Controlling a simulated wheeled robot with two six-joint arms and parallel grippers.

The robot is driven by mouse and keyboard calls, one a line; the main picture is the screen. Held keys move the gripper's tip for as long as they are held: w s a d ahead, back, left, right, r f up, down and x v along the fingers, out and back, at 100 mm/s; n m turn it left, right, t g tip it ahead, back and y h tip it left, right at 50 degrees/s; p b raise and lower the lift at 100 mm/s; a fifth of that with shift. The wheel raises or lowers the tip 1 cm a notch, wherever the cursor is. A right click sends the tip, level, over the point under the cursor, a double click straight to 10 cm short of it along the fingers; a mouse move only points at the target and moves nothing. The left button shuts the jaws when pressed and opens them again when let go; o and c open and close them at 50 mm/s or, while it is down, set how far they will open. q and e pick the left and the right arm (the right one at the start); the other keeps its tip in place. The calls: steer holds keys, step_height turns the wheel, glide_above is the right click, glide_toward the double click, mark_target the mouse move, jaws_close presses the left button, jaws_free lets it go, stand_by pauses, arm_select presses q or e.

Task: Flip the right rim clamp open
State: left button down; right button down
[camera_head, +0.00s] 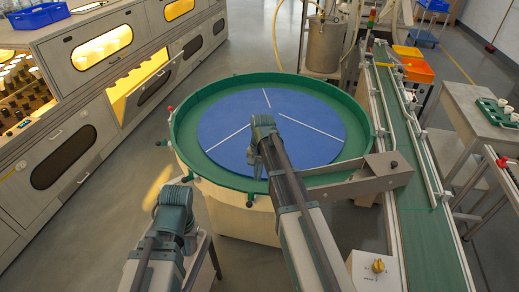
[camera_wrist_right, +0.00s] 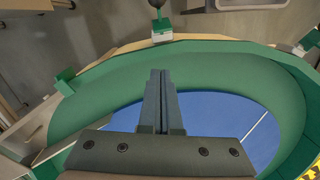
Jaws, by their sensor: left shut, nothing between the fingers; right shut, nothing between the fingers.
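The right rim clamp (camera_head: 250,200) shows as a small dark knob on the near rim of the round green table. In the right wrist view the clamp (camera_wrist_right: 162,33) has a green and pale base with a black knob above it, beyond my fingertips. Whether its lever is open is not clear. My right gripper (camera_head: 253,163) hangs over the blue disc just inside that clamp. Its fingers (camera_wrist_right: 160,72) are shut, empty and apart from the clamp. My left gripper (camera_head: 153,203) is shut and empty, outside the rim at lower left; its fingertips are hard to make out.
The green rim (camera_head: 195,105) encloses the blue disc (camera_head: 315,110). Another clamp (camera_head: 188,178) sits further left on the near rim. A grey bracket (camera_head: 375,172) crosses the right rim beside the green conveyor (camera_head: 428,230). Floor is free left of the table.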

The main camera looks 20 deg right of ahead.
step_height(320, 180, up, 10)
steer(key=w+d+p, duration=0.1)
steer(key=d+p, duration=0.1)
steer(key=p, duration=0.8)
steer(key=shift+w+r, duration=0.2)
steer(key=s+a+f+n+h+b, duration=0.2)
steer(key=s+a+n, duration=1)
steer(key=s+a, duration=0.7)
steer(key=s, duration=0.3)
steer(key=shift+s, duration=0.2)
steer(key=shift+f, duration=0.1)
